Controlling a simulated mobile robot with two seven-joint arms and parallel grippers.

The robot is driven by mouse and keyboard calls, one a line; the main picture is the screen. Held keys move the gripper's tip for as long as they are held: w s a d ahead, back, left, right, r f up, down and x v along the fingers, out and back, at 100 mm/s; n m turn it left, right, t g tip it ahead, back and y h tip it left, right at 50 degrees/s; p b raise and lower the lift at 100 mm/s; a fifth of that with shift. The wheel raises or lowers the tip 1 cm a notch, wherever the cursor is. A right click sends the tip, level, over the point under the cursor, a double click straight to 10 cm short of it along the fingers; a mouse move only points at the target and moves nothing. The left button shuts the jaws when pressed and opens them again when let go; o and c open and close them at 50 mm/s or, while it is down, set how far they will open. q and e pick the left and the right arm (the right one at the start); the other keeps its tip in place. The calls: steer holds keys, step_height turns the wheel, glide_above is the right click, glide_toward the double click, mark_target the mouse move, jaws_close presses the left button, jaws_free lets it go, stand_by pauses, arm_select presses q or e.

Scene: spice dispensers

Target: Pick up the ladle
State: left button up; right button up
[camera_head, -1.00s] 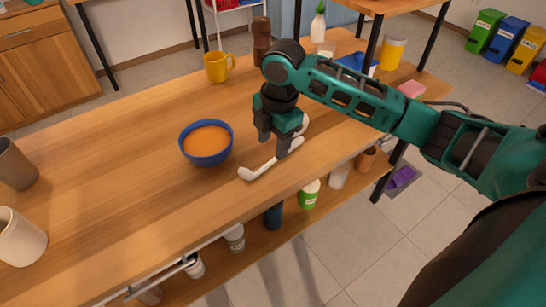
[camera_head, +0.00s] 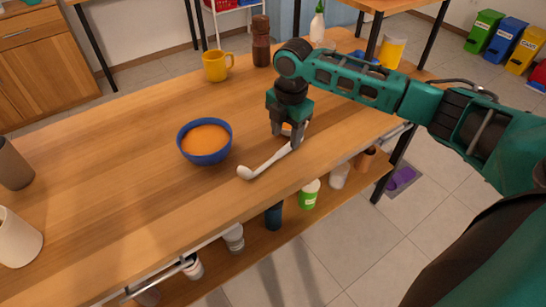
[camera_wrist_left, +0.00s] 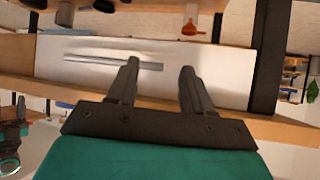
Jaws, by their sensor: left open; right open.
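The white ladle (camera_head: 265,165) lies on the wooden table, its cup end toward the front left and its handle running back to the right. My right gripper (camera_head: 286,139) points down at the far part of the handle, with its fingers apart, one on each side of it as far as I can see. The fingers partly hide the handle's end, and I cannot tell whether they touch it. My left gripper (camera_wrist_left: 159,68) shows only in the left wrist view, open and empty.
A blue bowl of orange food (camera_head: 205,142) stands left of the ladle. A yellow mug (camera_head: 216,67) and a brown bottle (camera_head: 261,42) stand at the back. Two cups are at the left edge. Several containers sit on the shelf below. The table's middle left is clear.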

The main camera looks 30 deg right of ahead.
mark_target(285, 148)
step_height(285, 148, down, 4)
steer(key=shift+f, duration=0.15)
steer(key=shift+c, duration=0.4)
jaws_close()
